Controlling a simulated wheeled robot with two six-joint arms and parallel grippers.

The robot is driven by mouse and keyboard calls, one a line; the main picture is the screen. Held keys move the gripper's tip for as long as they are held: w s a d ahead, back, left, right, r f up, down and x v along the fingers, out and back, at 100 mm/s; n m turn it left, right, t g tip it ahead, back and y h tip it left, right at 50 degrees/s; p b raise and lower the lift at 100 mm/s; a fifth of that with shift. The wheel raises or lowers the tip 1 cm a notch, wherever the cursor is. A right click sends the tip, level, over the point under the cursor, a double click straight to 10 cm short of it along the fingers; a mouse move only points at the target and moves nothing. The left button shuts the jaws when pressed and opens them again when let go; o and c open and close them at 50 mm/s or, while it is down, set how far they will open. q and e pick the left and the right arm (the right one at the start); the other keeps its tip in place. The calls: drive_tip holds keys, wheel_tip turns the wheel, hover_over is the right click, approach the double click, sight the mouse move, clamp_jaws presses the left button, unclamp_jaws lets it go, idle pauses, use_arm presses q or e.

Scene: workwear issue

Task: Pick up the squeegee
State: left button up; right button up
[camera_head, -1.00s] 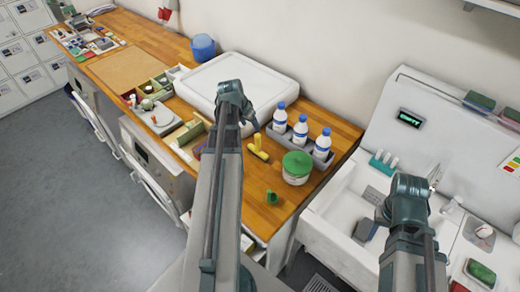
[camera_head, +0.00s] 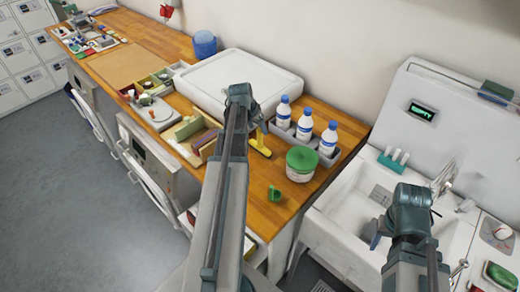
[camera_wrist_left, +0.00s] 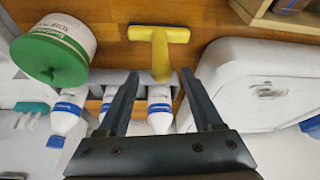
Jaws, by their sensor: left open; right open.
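The squeegee is a yellow T-shaped tool lying on the wooden counter; it shows in the head view (camera_head: 261,149), partly hidden behind my left arm, and in the left wrist view (camera_wrist_left: 158,36). In the wrist view its wide head is at the top and its handle points down between my left gripper's fingertips (camera_wrist_left: 160,75). My left gripper (camera_head: 258,119) is open and empty, above the counter near the handle; its height over the handle is hard to judge. My right gripper (camera_head: 377,230) is open, over the sink area, away from the squeegee.
White bottles with blue caps (camera_head: 304,125) stand in a grey tray beside the squeegee. A green-lidded tub (camera_head: 301,163) and a small green object (camera_head: 274,194) are at the right. A big white case (camera_head: 222,75) is behind. Wooden dividers (camera_head: 190,130) lie left. The sink (camera_head: 335,215) is right.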

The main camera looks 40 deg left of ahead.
sight(259, 130)
use_arm(q)
drive_tip(key=shift+b+x, duration=2.35)
drive_tip(key=shift+x, duration=0.3)
use_arm(e)
drive_tip(key=shift+f, duration=2.45)
use_arm(q)
drive_tip(key=shift+r, duration=0.1)
use_arm(e)
drive_tip(key=shift+r, duration=0.1)
use_arm(q)
clamp_jaws()
